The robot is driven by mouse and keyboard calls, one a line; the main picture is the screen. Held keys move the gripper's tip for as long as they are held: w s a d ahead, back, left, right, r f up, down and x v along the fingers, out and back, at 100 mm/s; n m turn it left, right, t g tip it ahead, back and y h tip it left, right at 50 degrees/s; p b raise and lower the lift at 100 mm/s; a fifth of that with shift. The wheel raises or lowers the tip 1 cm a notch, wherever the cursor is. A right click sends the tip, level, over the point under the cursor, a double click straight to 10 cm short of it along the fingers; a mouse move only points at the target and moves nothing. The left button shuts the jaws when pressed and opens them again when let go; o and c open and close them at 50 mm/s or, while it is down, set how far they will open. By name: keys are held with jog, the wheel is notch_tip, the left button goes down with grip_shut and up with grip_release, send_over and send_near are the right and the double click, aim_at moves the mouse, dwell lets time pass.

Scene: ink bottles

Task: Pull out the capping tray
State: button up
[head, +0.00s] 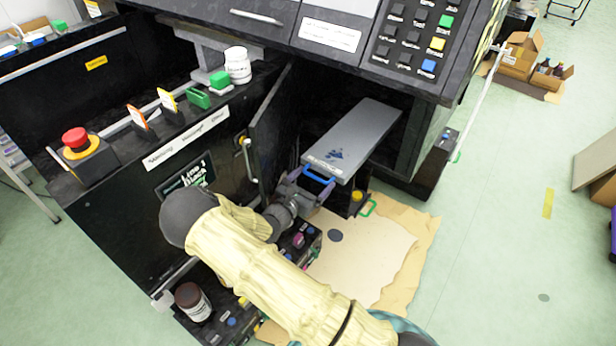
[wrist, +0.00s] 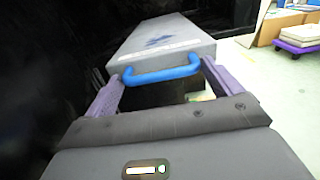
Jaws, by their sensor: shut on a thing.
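The capping tray (head: 350,141) is a long grey tray with dark blue stains on top and a blue handle (head: 319,175) on its near end. It sticks out of the dark opening under the machine's control panel. In the wrist view the tray (wrist: 165,40) runs away from me, with the blue handle (wrist: 161,75) across its front. My gripper (head: 308,183) is at the handle, and its purple fingers, seen in the wrist view (wrist: 160,82), stand at both ends of it, shut on it. The tray's far end is hidden inside the machine.
An open black door (head: 268,130) stands left of the tray. Brown paper (head: 405,240) with a dark spot lies on the floor below. A brown bottle (head: 192,301) stands at lower left. Cardboard boxes (head: 520,58) are at the back right. The green floor right of the machine is mostly clear.

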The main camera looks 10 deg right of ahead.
jog(key=shift+s+d+f, duration=0.1)
jog(key=shift+s+d, duration=0.05)
jog(key=shift+s, duration=0.05)
jog(key=o, duration=1.1)
jog(key=shift+w+r, duration=0.1)
jog(key=shift+r, duration=0.45)
notch_tip(320, 180, up, 9)
jog(key=p, duration=0.2)
